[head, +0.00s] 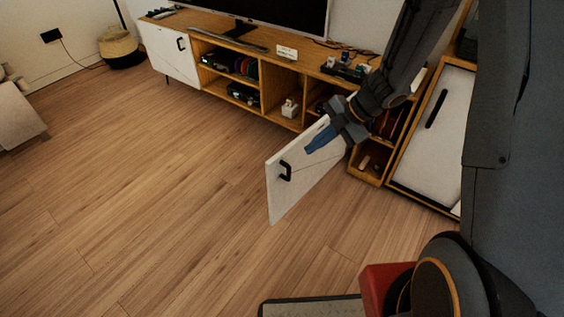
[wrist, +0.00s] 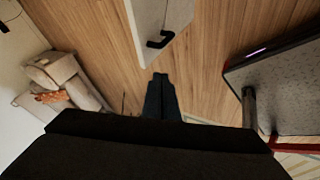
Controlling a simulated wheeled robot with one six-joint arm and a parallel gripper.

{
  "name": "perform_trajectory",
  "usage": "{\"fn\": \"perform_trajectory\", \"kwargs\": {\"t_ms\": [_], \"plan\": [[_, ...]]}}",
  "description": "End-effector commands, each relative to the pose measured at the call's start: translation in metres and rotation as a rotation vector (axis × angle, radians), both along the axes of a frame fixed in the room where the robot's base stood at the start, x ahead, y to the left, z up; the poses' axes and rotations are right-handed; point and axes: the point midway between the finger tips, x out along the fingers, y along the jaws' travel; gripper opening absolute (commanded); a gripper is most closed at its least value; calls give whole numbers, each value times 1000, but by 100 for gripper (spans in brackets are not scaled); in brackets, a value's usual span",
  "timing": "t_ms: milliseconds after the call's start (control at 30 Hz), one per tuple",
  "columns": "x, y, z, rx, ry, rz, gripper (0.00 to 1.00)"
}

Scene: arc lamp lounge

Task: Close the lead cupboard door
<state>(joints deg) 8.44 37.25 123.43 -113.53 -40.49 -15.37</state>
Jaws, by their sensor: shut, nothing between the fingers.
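The white cupboard door (head: 285,197) at the right end of the wooden TV unit (head: 287,116) stands swung open into the room. Its black handle (head: 286,171) faces the left side of the view. The door also shows at the top of the wrist view (wrist: 148,16), with the handle (wrist: 161,39) ahead of my fingertips. My gripper (head: 309,149) has blue fingers, shut and empty, in front of the door's upper part in the head view. In the wrist view my gripper (wrist: 161,78) is apart from the handle. I cannot tell whether it touches the door panel.
A second white door (head: 168,54) at the unit's left end is closed. Another cabinet with a white front (head: 436,130) stands close on the right. Small items lie on the unit's top. A basket (head: 120,48) stands at the back left. The wooden floor left of the open door is clear.

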Motion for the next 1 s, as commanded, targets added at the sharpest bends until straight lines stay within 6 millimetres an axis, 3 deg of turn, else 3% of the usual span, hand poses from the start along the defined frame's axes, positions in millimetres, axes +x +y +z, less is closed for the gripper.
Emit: {"fn": "perform_trajectory", "kwargs": {"t_ms": [267,700,1000], "plan": [[-6,14,-22,11,12,51,0],[-1,65,-89,10,13,50,0],[25,88,-84,9,9,48,0]]}}
